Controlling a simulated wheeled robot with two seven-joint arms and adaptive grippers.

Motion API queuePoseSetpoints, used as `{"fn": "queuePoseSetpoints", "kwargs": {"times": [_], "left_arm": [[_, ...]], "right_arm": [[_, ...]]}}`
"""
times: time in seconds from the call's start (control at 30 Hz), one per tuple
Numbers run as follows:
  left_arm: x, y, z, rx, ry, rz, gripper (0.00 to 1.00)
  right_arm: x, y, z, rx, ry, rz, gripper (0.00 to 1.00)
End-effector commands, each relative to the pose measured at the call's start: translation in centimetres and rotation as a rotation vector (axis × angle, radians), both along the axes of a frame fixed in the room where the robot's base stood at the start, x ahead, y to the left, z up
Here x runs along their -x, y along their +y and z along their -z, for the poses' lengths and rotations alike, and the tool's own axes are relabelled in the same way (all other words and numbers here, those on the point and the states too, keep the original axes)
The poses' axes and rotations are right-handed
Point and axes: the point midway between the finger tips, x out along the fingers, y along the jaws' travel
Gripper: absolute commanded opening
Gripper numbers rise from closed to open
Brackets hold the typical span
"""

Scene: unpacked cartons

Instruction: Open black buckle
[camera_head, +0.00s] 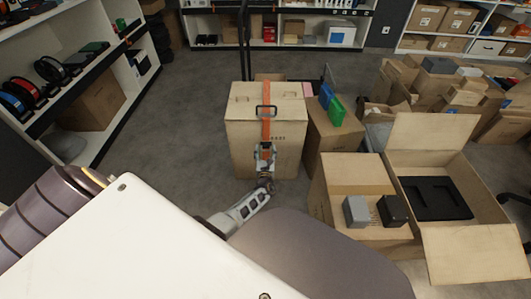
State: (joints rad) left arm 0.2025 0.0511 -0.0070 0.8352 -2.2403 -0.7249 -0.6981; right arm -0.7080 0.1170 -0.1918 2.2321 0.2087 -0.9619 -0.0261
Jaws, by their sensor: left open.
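A tall closed carton (240,135) stands on the floor in the middle of the view, with an orange strap (266,129) running over its top and down its front. A black buckle (259,112), shaped like a small rectangular frame, sits on the strap at the carton's top front edge. My left gripper (265,146) is open in front of the carton's front face, over the strap and below the buckle. The gripper hides the lower strap, and I cannot tell whether it touches the strap. My right gripper is not in view.
An open carton (470,255) with a black tray stands at the right, beside a carton (345,175) carrying a grey and a black box. Another carton (335,140) with green and blue items adjoins the strapped one. Shelves (110,60) line the left. Grey floor (185,120) is clear left of the strapped carton.

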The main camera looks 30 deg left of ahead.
Motion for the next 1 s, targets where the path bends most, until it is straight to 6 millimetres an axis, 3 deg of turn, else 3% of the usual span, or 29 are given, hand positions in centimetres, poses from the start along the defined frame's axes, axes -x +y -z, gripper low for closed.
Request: {"fn": "queuePoseSetpoints", "kwargs": {"times": [0.43,0.83,1.0], "left_arm": [[-0.39,0.26,0.03,0.001,0.001,0.0,0.62],[-0.35,0.39,0.03,0.0,0.001,-0.002,0.1],[-0.29,0.47,0.04,-0.001,0.0,-0.003,0.08]], "right_arm": [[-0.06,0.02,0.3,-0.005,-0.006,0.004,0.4],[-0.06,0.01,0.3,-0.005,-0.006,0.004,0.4],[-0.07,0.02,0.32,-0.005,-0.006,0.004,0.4]]}}
